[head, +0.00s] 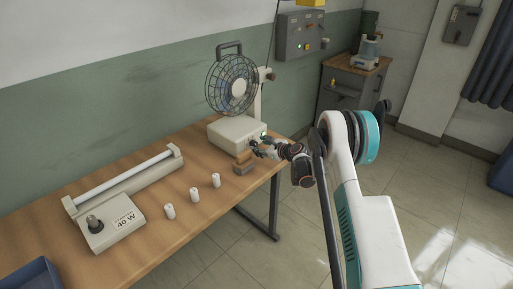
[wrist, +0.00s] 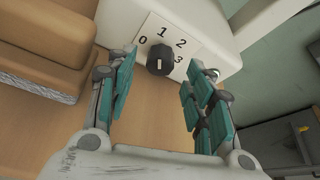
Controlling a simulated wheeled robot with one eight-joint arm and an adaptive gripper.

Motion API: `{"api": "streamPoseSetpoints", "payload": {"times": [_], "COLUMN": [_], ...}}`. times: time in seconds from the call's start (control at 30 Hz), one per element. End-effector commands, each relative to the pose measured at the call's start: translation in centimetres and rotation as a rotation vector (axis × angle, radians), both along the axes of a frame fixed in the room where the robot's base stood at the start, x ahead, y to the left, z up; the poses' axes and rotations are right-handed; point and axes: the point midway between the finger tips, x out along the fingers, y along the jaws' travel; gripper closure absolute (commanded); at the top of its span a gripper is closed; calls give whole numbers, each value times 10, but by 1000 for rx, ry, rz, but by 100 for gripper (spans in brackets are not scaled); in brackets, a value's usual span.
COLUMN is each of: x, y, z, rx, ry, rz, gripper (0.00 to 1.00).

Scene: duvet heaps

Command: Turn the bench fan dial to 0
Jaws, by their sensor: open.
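The bench fan (head: 237,90) stands on the table with a wire cage and a cream base box (head: 238,133). Its dial (wrist: 160,60) is a black knob on a white plate marked 0, 1, 2 and 3 in the wrist view. A pale mark shows on the knob's lower face; I cannot tell which number it points to. My gripper (head: 262,148) is at the box's right front corner. In the wrist view my gripper (wrist: 163,68) is open, with one teal-padded finger on either side of the dial, apart from it.
A lamp unit marked 40 W (head: 110,222) and several white cylinders (head: 193,194) are on the wooden table (head: 150,246). A blue tray (head: 32,278) is at the near left. Floor is clear at right.

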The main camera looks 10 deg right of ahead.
Motion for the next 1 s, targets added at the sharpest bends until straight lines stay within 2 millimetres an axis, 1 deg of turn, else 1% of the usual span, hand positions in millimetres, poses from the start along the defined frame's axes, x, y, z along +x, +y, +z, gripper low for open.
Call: {"api": "streamPoseSetpoints", "payload": {"times": [0.03, 0.1, 0.23, 0.4, 0.63, 0.67, 0.7, 0.77, 0.8, 0.83, 1.0], "x": [7, 15, 25, 30, 30, 30, 30, 30, 30, 30, 30], "y": [4, 8, 14, 16, 16, 16, 16, 16, 16, 16, 16], "z": [-5, -8, -11, -13, -13, -13, -13, -13, -13, -13, -13], "rx": [-1, 0, 0, 0, 0, 0, 0, 0, 0, 1, -1], "ry": [0, -1, -1, -1, -1, -1, -1, -1, -1, -1, -2], "rz": [1, 2, 1, -1, -1, -1, -1, -1, -1, 0, 0], "gripper": [52, 52, 52, 52, 52, 59, 68, 82, 91, 96, 96]}}
